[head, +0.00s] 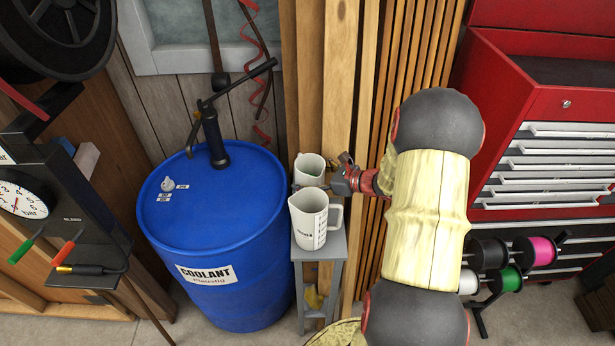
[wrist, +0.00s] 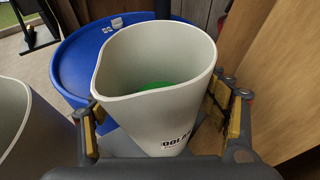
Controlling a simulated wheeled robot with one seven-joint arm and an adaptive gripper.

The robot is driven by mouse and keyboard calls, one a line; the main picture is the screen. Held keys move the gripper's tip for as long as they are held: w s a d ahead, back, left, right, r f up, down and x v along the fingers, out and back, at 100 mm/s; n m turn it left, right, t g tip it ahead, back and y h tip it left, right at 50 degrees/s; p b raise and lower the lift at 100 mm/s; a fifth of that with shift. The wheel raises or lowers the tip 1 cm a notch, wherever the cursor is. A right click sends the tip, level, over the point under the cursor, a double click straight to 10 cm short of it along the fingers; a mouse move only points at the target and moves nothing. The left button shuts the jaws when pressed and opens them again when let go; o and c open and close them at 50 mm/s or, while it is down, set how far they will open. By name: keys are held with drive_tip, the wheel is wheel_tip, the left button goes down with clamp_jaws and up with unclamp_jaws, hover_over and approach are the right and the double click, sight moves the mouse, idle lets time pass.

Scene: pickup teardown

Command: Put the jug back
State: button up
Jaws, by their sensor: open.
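A pale grey jug (head: 309,166) with green inside is behind another pale jug in the head view. In the wrist view this jug (wrist: 155,106) stands upright between my fingers, with green at its bottom and a partly hidden dark label. My gripper (head: 322,186) is open around it, one finger on each side; whether either finger touches is unclear. The second jug (head: 312,220), with a handle on its right, stands in front on a small grey stand (head: 330,243). Its rim shows at the left of the wrist view (wrist: 14,115). The rear jug's base is hidden.
A blue coolant drum (head: 222,250) with a hand pump (head: 212,138) stands directly left of the stand. Wooden boards (head: 340,80) rise close behind. A red tool cabinet (head: 555,105) and spools (head: 505,252) are at right. A gauge unit (head: 60,205) is at left.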

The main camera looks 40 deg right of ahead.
drive_tip(key=p+v, duration=0.1)
drive_tip(key=v, duration=1.1)
drive_tip(key=shift+p, duration=0.4)
drive_tip(key=shift+d, duration=0.1)
